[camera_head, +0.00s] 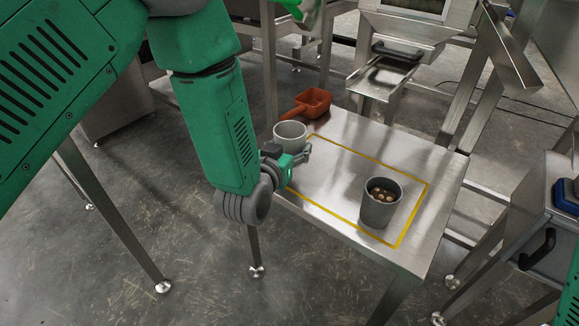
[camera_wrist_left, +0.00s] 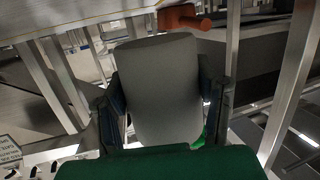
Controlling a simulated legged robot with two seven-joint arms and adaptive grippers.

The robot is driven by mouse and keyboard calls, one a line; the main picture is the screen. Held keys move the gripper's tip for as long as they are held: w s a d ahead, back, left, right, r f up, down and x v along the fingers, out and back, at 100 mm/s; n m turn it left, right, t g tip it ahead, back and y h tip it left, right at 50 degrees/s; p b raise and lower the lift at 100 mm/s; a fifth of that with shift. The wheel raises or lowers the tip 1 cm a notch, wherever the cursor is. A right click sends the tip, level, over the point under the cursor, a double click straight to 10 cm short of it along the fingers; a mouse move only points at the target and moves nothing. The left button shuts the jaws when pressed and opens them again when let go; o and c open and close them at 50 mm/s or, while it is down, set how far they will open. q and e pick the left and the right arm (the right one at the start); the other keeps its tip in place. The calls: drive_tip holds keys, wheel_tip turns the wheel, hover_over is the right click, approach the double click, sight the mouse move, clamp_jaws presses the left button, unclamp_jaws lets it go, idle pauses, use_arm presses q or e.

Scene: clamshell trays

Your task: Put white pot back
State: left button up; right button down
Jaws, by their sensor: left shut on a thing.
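The white pot (camera_head: 290,131) is at the left edge of the metal table, beside the yellow outline. My left gripper (camera_head: 291,160) is shut on its side. In the left wrist view the white pot (camera_wrist_left: 160,88) fills the middle, between the two fingers of my left gripper (camera_wrist_left: 163,105). The pot looks upright in the head view; I cannot tell whether its base touches the table. A grey pot (camera_head: 377,212) with several brown round pieces inside stands within the front right part of the outline. My right gripper is not in view.
An orange scoop (camera_head: 313,101) lies at the table's back left, behind the white pot; it also shows in the wrist view (camera_wrist_left: 180,18). The yellow outlined area (camera_head: 340,180) is bare left of the grey pot.

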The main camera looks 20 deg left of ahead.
use_arm(q)
drive_tip(key=shift+d+f+b, duration=0.1)
drive_tip(key=shift+f+b, duration=0.7)
drive_tip(key=shift+f, duration=1.2)
drive_tip(key=shift+r, duration=0.1)
drive_tip(key=o, duration=1.3)
